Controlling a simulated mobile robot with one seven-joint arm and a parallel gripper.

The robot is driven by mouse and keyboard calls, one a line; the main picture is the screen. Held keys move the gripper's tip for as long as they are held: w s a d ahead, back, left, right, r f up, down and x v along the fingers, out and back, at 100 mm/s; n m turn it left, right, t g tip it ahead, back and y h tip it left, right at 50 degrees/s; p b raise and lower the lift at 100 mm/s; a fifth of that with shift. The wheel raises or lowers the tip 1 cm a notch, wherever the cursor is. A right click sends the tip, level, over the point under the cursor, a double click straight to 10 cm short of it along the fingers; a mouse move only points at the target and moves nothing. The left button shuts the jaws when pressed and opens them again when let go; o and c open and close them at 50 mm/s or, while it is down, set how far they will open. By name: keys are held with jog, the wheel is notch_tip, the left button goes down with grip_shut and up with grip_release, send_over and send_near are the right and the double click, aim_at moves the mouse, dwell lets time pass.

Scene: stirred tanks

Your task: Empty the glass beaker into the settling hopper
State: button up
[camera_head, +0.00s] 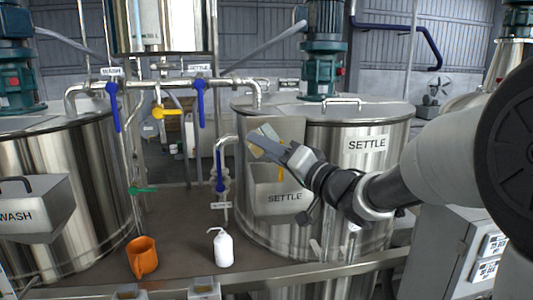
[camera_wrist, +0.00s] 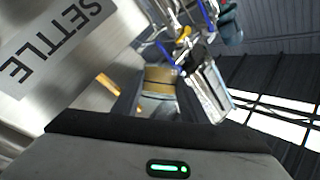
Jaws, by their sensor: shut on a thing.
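The settling hopper (camera_head: 275,205) is a steel box labelled SETTLE on the front of the right tank. My gripper (camera_head: 265,143) reaches in from the right, above the hopper's opening. It is shut on the glass beaker (camera_head: 259,139), which looks tilted and is largely hidden by the fingers. In the wrist view the beaker (camera_wrist: 160,88) sits between the fingers with an amber band in it. A small yellow streak shows below the gripper at the hopper; I cannot tell whether it is falling liquid or a reflection. The hopper's inside is hidden.
An orange jug (camera_head: 142,258) and a white wash bottle (camera_head: 222,250) stand on the deck left of the hopper. A WASH hopper (camera_head: 40,207) hangs on the left tank. Pipes with blue-handled valves (camera_head: 201,104) run between the tanks, close to my gripper's left.

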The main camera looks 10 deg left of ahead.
jog(key=shift+a+f+b, duration=0.1)
jog(key=shift+f+b, duration=0.05)
jog(key=shift+b, duration=0.25)
jog(key=shift+m+t+b, duration=1.85)
jog(key=shift+m+t, duration=0.15)
jog(key=shift+m, duration=1)
jog(key=shift+d+r+m+t+h+b, duration=0.15)
jog(key=shift+r+m+t+h+b, duration=0.15)
jog(key=shift+m+t+h+b, duration=0.65)
jog(key=shift+d+r+m+t, duration=0.25)
jog(key=shift+m+t, duration=0.25)
jog(key=shift+m, duration=1)
jog(key=shift+d+r+m+t+h+b, duration=0.1)
jog(key=shift+r+m+t+h+b, duration=0.2)
jog(key=shift+m+t+h+b, duration=0.65)
jog(key=shift+m+y+p, duration=0.4)
jog(key=shift+y+p, duration=0.05)
jog(key=shift+y, duration=0.05)
